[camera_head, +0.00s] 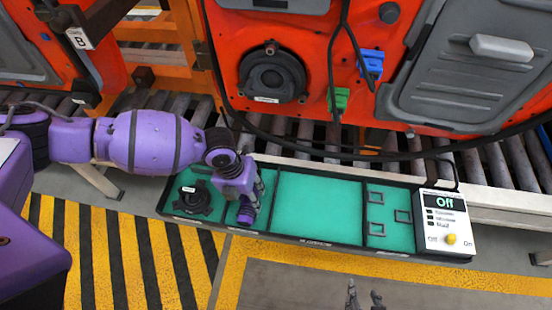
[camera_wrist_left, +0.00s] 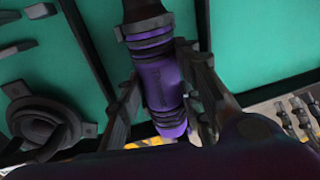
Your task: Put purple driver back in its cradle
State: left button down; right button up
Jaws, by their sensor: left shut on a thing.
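The purple driver (camera_wrist_left: 160,85) with black bands is between the fingers of my left gripper (camera_wrist_left: 163,95) in the left wrist view. In the head view my left gripper (camera_head: 247,193) points down over a narrow green compartment of the long tray, and the driver's purple end (camera_head: 246,214) shows below it. I cannot tell whether the driver touches the tray floor. The driver's other end and the cradle's shape are partly hidden. My right gripper (camera_head: 364,296) is at the bottom edge of the head view, its two dark fingers apart and empty.
The dark-edged tray (camera_head: 300,240) has a black round part (camera_head: 192,199) at left, an empty wide green compartment (camera_head: 318,205), and small square frames (camera_head: 376,228) at right. A control box (camera_head: 447,222) reads "Off". Orange doors (camera_head: 300,70) and rollers (camera_head: 507,165) stand behind.

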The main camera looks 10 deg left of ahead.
pick_arm(q)
jog(key=shift+s+a+f, duration=0.3)
jog(key=shift+a+f, duration=0.3)
jog(key=c, duration=1.2)
grip_release()
jog(key=shift+o, duration=0.2)
jog(key=shift+w+d, duration=0.1)
jog(key=shift+d+r, duration=0.15)
jog(key=shift+d, duration=0.25)
